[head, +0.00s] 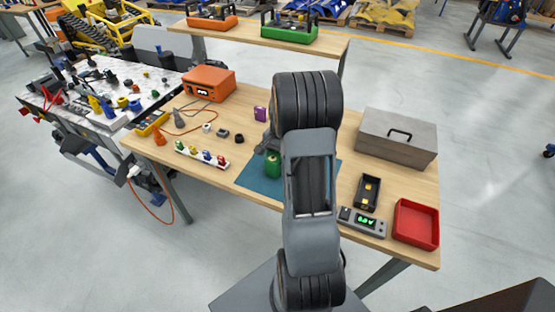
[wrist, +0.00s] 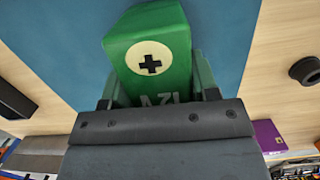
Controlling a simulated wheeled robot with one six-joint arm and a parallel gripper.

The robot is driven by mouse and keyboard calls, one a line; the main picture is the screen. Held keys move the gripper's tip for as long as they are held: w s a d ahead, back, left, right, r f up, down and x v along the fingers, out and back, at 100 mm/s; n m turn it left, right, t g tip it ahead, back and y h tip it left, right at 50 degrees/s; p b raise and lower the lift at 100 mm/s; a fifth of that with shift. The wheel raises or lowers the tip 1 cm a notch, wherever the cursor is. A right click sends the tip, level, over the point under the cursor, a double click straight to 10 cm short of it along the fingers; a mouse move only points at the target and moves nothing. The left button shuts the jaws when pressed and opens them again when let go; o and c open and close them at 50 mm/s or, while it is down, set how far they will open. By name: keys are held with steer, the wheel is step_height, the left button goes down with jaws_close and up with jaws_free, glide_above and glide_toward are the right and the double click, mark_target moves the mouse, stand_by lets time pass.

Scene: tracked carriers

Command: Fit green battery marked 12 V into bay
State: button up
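The green battery (head: 272,163) is at the blue mat in the head view; I cannot tell whether it rests on the mat. In the wrist view the green battery (wrist: 172,80) shows a cream disc with a black plus and an upside-down "12 V" mark, partly hidden by my gripper. My gripper (wrist: 158,85) has one finger on each side of it, apparently touching both sides. In the head view my arm hides most of my gripper (head: 270,145). The black bay (head: 367,192), with yellow parts inside, is empty at the right, beside a meter (head: 362,221) with a green display.
A red tray (head: 416,224) stands right of the meter, and a grey metal box (head: 397,137) behind the bay. A purple block (head: 260,113) stands behind the blue mat (head: 248,181). A white strip with coloured knobs (head: 202,155) and an orange case (head: 208,83) are left.

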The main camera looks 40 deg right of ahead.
jaws_close()
steer(key=shift+r, duration=0.25)
stand_by(0.4)
